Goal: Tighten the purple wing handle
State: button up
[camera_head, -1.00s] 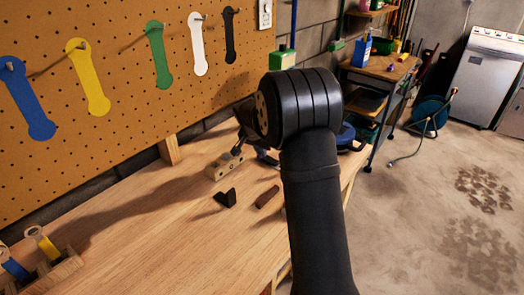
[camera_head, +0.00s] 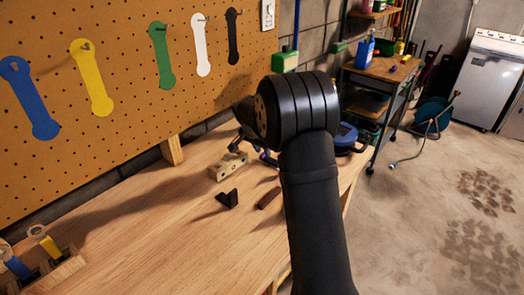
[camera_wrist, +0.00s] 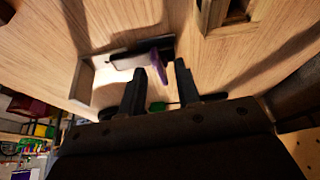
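The purple wing handle (camera_wrist: 158,67) shows in the wrist view, beside a dark metal piece in a shallow wooden frame. My gripper (camera_wrist: 161,68) is open, its two black fingers apart. The purple handle reaches between the fingertips, close to the left finger; I cannot tell whether it touches.
A wooden block with holes (camera_head: 228,166), a black bracket (camera_head: 228,200) and a brown piece (camera_head: 268,198) lie on the workbench (camera_head: 150,220). A pegboard (camera_head: 110,130) with hanging coloured tags stands behind.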

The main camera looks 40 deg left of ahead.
jog(key=shift+f, duration=0.15)
jog(key=v, duration=1.7)
jog(key=shift+r, duration=0.25)
jog(key=shift+o, duration=0.2)
jog(key=o, duration=0.7)
jog(key=shift+w+d, duration=0.1)
jog(key=shift+d, duration=0.05)
jog(key=shift+o, duration=1.4)
jog(key=shift+w+d+f+n+g, duration=0.2)
jog(key=shift+w+n+g, duration=0.1)
jog(key=shift+n, duration=0.3)
jog(key=w+d+n+g+y, duration=0.5)
jog(key=w+n, duration=0.4)
jog(key=n, duration=0.8)
jog(key=shift+t+h, duration=0.3)
jog(key=shift+h, duration=0.1)
jog(key=x, duration=1.1)
jog(key=d+x, duration=0.1)
jog(key=x, duration=0.5)
jog(key=shift+s+f, duration=0.15)
jog(key=shift+f, duration=0.2)
